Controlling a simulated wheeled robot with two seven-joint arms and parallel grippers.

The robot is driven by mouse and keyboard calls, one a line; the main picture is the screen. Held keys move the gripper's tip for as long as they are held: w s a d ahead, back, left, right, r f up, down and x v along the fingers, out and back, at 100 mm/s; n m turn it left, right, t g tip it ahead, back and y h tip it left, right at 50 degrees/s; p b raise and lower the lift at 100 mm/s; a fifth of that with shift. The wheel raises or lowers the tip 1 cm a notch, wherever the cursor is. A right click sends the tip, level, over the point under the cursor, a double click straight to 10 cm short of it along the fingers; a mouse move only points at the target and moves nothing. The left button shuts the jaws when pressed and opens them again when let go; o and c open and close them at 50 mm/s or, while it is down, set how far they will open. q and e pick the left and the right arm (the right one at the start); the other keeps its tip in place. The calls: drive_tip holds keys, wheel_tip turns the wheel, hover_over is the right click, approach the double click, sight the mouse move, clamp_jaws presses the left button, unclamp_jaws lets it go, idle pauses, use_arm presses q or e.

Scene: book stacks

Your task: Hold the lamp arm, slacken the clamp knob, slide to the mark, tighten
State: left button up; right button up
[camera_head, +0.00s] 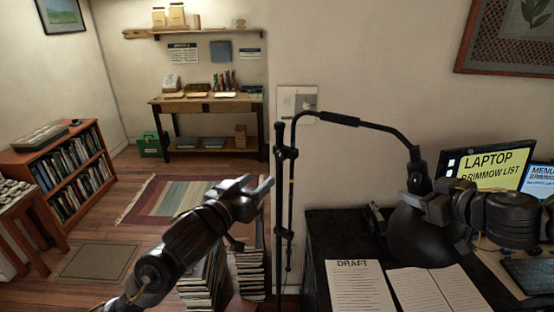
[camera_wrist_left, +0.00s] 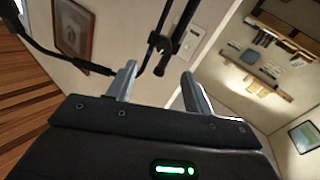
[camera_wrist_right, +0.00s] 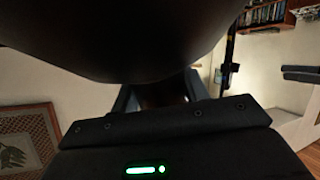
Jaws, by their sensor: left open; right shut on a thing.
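The black lamp has an upright pole (camera_head: 280,200) left of the desk and a thin lamp arm (camera_head: 380,127) that bends right and down to a dark dome shade (camera_head: 415,232). Small black clamp fittings sit on the pole; I cannot tell which part is the knob. My right gripper (camera_head: 428,200) is shut on the lamp head at the top of the shade; the shade fills the top of the right wrist view (camera_wrist_right: 130,40). My left gripper (camera_head: 254,187) is open and empty beside the pole. In the left wrist view the clamp fitting (camera_wrist_left: 160,42) shows just beyond its fingers. No mark is discernible.
The dark desk (camera_head: 318,232) holds a DRAFT sheet (camera_head: 358,288), an open booklet (camera_head: 440,288) and a laptop screen (camera_head: 486,168). Stacks of books (camera_head: 203,285) stand on the floor below my left arm. A striped rug (camera_head: 180,205) and open floor lie behind.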

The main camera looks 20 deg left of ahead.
sight(280, 157)
drive_tip(key=shift+r, duration=0.2)
use_arm(q)
drive_tip(key=shift+w+a+r+m, duration=0.1)
drive_tip(key=shift+a+m, duration=0.05)
drive_tip(key=shift+m, duration=0.4)
drive_tip(key=shift+a+r+m, duration=0.1)
drive_tip(key=shift+a+m, duration=0.05)
drive_tip(key=shift+m, duration=0.4)
drive_tip(key=x, duration=1.2)
drive_tip(key=shift+a+f, duration=0.1)
drive_tip(key=c, duration=1)
drive_tip(key=shift+o, duration=0.2)
